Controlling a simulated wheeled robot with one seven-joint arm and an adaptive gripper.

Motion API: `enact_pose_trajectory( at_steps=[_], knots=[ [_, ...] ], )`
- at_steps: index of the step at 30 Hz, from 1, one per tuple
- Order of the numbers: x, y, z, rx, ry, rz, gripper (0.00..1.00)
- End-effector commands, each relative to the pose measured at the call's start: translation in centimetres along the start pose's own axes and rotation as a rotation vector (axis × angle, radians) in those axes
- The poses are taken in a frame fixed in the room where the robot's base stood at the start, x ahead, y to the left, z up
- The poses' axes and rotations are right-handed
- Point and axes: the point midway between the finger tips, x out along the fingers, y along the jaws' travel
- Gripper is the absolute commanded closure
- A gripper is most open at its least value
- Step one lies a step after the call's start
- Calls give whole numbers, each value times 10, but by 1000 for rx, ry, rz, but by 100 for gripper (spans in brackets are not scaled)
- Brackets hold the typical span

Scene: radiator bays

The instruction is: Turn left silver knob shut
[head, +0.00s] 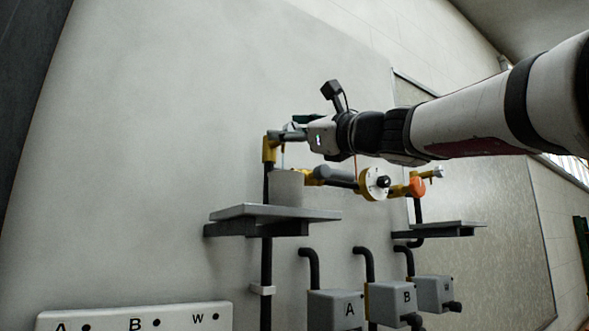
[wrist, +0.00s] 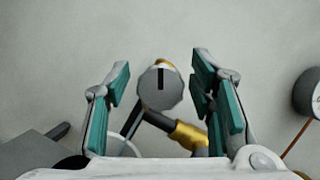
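A grey silver knob (wrist: 160,86) with a dark pointer line, upright in the picture, shows in the wrist view on a yellow and dark pipe fitting (wrist: 188,134). My gripper (wrist: 160,84) is open, with one teal-padded finger on each side of the knob. A gap of wall shows between the knob and each finger, so they look apart. In the head view my gripper (head: 287,134) reaches the yellow elbow (head: 268,150) atop the left pipe and hides the knob. Another silver knob (head: 438,172) is at the right pipe.
A shelf (head: 275,213) with a pale container (head: 287,188) is just below my gripper. A yellow-rimmed disc (head: 374,184) and an orange knob (head: 416,187) sit to the right under my arm. Lettered grey boxes (head: 335,308) and a white panel (head: 135,316) are lower down.

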Motion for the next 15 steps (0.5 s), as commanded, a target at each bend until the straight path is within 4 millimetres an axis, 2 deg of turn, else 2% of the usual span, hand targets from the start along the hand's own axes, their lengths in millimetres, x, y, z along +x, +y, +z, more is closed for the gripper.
enact_pose_trajectory(
  at_steps=[1,6,15],
  knots=[
    [0,0,0,0,0,0,62],
    [0,0,0,0,0,0,97],
    [0,0,-1,-22,1,9,98]
  ],
)
